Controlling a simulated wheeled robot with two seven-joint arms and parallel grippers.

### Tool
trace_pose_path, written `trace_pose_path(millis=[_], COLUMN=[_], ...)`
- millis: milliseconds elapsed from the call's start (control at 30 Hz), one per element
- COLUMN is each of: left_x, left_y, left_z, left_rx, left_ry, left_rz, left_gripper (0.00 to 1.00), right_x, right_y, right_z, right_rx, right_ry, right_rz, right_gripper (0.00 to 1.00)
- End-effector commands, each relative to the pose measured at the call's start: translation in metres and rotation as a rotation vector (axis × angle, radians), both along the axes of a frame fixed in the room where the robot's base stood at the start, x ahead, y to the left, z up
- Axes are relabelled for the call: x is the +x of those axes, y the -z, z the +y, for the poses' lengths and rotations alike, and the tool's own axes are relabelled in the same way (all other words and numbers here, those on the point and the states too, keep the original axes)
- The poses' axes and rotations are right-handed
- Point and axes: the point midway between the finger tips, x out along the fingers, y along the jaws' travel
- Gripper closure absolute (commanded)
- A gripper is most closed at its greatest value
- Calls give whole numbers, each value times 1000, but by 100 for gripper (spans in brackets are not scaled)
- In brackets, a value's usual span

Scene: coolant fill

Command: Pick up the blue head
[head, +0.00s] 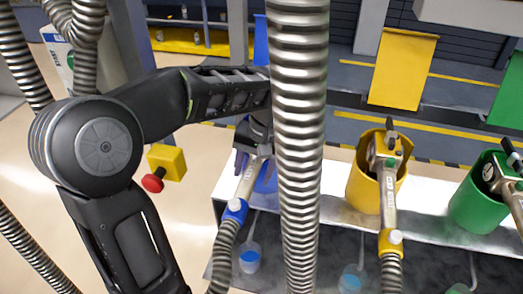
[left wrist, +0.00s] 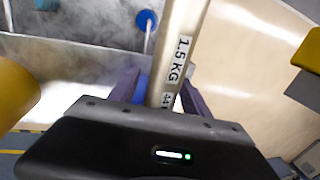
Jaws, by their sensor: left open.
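The blue head (head: 236,209) is a metal nozzle with a blue collar and a ribbed hose below it. It leans in a blue holder (head: 268,180), partly hidden by a hanging hose and my arm. In the left wrist view its metal handle (left wrist: 180,60), marked 1.5 KG, runs between my fingers. My left gripper (head: 250,160) is at the upper part of the blue head. The left wrist view shows the gripper (left wrist: 160,92) open, with one finger on each side of the handle. Contact cannot be told. My right gripper is not in view.
A thick ribbed hose (head: 300,130) hangs in front of the bench. A yellow holder (head: 362,188) with a yellow-collared head and a green holder (head: 476,200) with another head stand to the right. A red button on a yellow box (head: 168,163) is at the left.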

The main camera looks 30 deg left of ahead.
Motion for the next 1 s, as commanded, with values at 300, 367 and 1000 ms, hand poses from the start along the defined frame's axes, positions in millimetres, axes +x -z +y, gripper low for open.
trace_pose_path(millis=[300, 367, 1000], left_x=[0, 0, 0], left_y=[0, 0, 0], left_z=[0, 0, 0], left_rx=[0, 0, 0], left_ry=[0, 0, 0], left_rz=[0, 0, 0], left_gripper=[44, 44, 93], right_x=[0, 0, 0], right_y=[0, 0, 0], right_z=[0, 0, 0], right_rx=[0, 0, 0], right_ry=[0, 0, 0], right_rz=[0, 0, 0], right_gripper=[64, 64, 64])
